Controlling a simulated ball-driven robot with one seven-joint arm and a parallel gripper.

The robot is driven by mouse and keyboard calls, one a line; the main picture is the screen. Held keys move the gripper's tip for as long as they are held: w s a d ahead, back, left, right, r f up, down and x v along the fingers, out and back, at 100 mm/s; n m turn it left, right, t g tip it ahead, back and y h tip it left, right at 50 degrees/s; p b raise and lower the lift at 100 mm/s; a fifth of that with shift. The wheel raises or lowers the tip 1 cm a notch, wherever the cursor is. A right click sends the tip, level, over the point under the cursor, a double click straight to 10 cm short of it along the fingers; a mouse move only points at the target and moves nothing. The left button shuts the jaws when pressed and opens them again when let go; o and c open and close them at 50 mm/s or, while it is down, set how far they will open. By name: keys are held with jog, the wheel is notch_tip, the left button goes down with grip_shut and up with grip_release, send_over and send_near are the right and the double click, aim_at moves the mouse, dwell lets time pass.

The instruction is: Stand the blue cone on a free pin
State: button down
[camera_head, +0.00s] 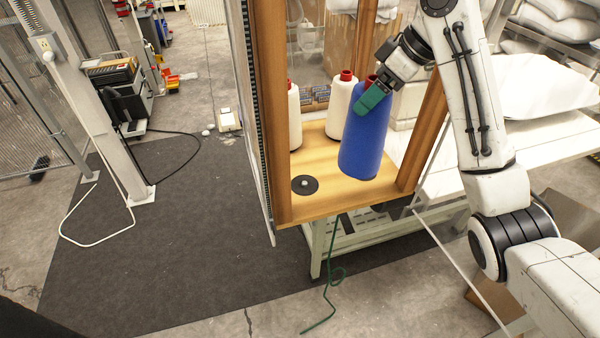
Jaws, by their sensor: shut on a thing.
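The blue cone (364,140) is a tall blue spool with a reddish top, slightly tilted, in the wooden frame. My gripper (371,96), with green fingers, comes from the upper right and is shut on its top. The cone's lower end is over the front right of the wooden shelf (335,189); I cannot tell whether it touches the shelf. A round black base with a pale centre, a pin holder (305,185), sits bare at the shelf's front left. Any pin behind or under the blue cone is hidden.
Two white cones with red tops stand behind, one at the middle (341,107) and one at the left (294,118), partly hidden by the wooden post (270,110). Another post (424,135) stands close at the right. A green cord (334,275) hangs below the shelf.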

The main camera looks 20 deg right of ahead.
jog(key=shift+w+a, duration=0.1)
jog(key=shift+w, duration=0.2)
jog(key=w+a+f, duration=0.9)
jog(key=a+f, duration=0.1)
jog(key=f, duration=0.2)
jog(key=shift+w+f, duration=0.2)
jog(key=shift+f, duration=0.15)
jog(key=shift+a, duration=0.1)
grip_release()
jog(key=shift+f, duration=0.2)
